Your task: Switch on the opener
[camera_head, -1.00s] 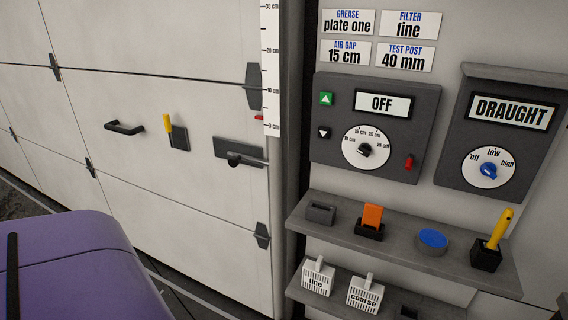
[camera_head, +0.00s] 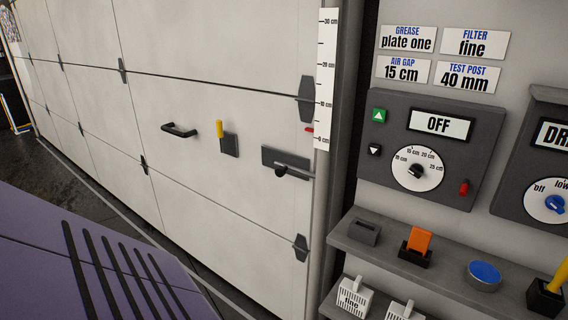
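The opener's dark grey control box (camera_head: 479,177) is on the wall at the right. Its display (camera_head: 439,125) reads OFF. A green up button (camera_head: 379,115) and a black down button (camera_head: 375,150) sit at its left side. A white dial (camera_head: 417,169) with cm marks and a black knob is in the middle. A small red switch (camera_head: 464,187) is at its lower right. The large pale sectional door (camera_head: 190,90) has a black handle (camera_head: 179,130), a yellow lever (camera_head: 220,129) and a latch plate (camera_head: 287,162). Neither of my grippers shows.
A shelf (camera_head: 350,245) below the box holds a grey holder, an orange piece (camera_head: 419,241), a blue-topped tin (camera_head: 483,274) and a yellow-handled tool. A second control box (camera_head: 506,189) is cut off at right. A purple surface with dark strips (camera_head: 40,250) fills the lower left.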

